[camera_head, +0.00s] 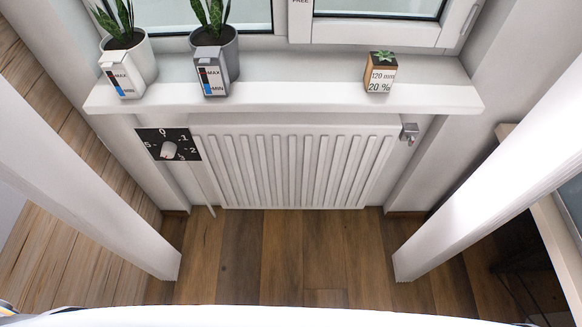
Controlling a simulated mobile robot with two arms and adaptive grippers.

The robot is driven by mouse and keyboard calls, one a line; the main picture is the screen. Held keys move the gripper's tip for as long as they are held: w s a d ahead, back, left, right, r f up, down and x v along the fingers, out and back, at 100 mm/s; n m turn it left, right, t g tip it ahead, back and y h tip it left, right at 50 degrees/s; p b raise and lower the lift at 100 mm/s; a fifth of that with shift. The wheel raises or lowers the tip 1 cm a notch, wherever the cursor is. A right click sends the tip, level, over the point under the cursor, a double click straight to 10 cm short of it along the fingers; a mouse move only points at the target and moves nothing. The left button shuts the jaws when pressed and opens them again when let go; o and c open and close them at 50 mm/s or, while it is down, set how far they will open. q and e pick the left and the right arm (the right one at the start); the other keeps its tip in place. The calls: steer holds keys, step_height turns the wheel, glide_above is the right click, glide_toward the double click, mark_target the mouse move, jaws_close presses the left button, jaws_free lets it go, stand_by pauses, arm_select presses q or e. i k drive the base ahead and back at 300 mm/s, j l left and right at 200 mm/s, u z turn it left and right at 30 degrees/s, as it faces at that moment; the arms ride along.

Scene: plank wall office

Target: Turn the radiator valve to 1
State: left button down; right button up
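The radiator valve knob (169,150) is small and white. It sits on a black square dial plate (188,147) at the upper left end of the white radiator (291,165). The plate has white numbers around the knob: 0 at the top, 1 and 2 to the right, a partly covered 3 at lower right, 5 at the left. I cannot tell for sure which number the knob points to. No gripper touches the knob. Neither of my grippers shows; only white links, which look like my arms, come in from the left and right.
A white windowsill (290,97) juts out above the radiator and dial. Two potted plants (129,62) (214,60) and a small cube planter (380,74) stand on it. A metal fitting (409,133) is at the radiator's right end. The wooden floor (290,255) in front is clear.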

mark_target(169, 150)
steer(key=u, duration=1.1)
